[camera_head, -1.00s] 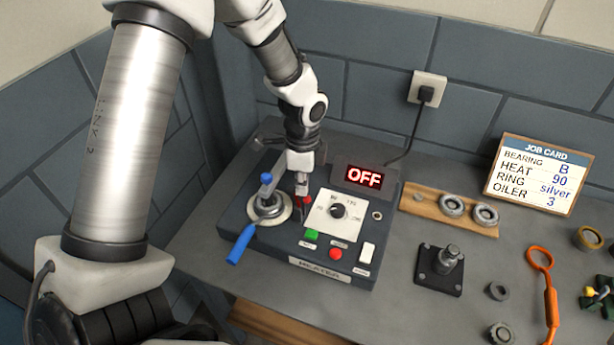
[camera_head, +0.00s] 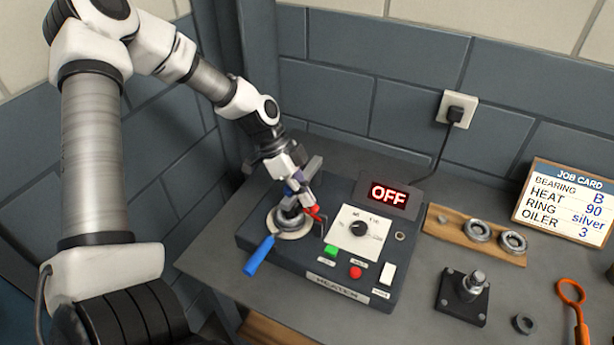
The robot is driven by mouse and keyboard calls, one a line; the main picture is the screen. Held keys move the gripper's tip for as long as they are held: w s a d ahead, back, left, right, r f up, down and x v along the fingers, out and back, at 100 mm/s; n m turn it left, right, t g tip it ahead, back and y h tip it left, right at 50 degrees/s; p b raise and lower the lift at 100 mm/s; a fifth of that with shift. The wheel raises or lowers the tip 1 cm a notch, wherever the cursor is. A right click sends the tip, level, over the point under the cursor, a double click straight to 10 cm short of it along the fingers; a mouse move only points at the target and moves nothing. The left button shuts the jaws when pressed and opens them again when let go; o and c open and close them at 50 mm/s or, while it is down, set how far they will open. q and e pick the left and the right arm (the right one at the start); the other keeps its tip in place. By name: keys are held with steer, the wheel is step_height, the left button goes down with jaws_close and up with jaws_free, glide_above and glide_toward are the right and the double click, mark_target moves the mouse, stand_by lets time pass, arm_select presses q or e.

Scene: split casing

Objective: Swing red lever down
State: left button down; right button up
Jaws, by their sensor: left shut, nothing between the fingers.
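The heater (camera_head: 330,290) is a dark box on the bench, and its display (camera_head: 388,195) reads OFF. The red lever (camera_head: 314,212) shows only as a small red piece behind the round seat, close to the left fingertips; its full length and angle are hard to make out. My left gripper (camera_head: 304,202) reaches down from the upper left and is shut, with nothing visibly held. It is at or very near the red piece; contact cannot be told. It partly covers the metal ring (camera_head: 288,217) on the seat. My right gripper is out of view.
A blue handle (camera_head: 259,255) sticks out at the heater's front left. Green (camera_head: 330,252) and red (camera_head: 355,272) buttons sit on the panel below a dial (camera_head: 358,229). A wooden rack with rings (camera_head: 477,231) and a black post stand (camera_head: 464,297) are to the right.

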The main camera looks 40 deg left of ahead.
arm_select(q)
steer(key=shift+a+f, duration=0.1)
stand_by(0.4)
step_height(320, 180, up, 5)
steer(key=w+d+p, duration=0.1)
steer(key=p, duration=0.2)
steer(key=s+a+r+b, duration=0.1)
steer(key=a+r, duration=0.3)
steer(key=a, duration=0.3)
steer(key=shift+a+r+b, duration=0.2)
steer(key=shift+a+b, duration=0.15)
steer(key=shift+a, duration=0.05)
steer(key=shift+s, duration=0.1)
steer(key=shift+s, duration=0.1)
